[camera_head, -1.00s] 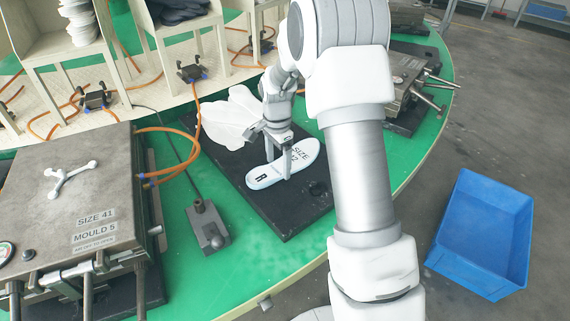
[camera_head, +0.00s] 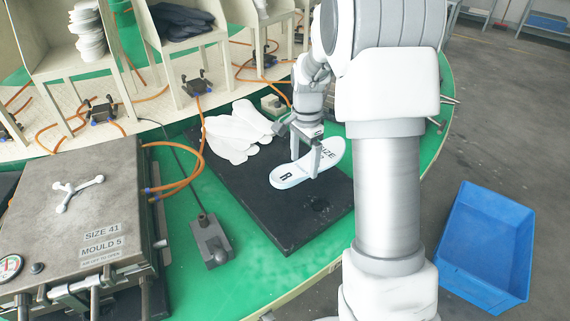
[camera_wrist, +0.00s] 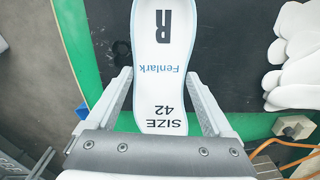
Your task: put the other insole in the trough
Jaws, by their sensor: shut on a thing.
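A white insole with a light blue edge (camera_head: 330,150) is printed "R", "Fenlark" and "SIZE 42". My gripper (camera_head: 303,163) is shut across its width, and the insole appears to be held above a black plate (camera_head: 270,215) on the green table. In the wrist view the insole (camera_wrist: 163,50) lies between the two fingers, with the R end pointing away from my gripper. A blue open bin (camera_head: 485,240) stands on the floor at the right and looks empty. I cannot tell whether it is the trough.
White glove-like pieces (camera_head: 235,132) lie on the plate's far left part. A mould labelled "SIZE 41 MOULD 5" (camera_head: 80,205) and a grey pedal-like box (camera_head: 211,240) stand to the left. Beige stands and orange hoses (camera_head: 190,172) are behind. Floor between table and bin is clear.

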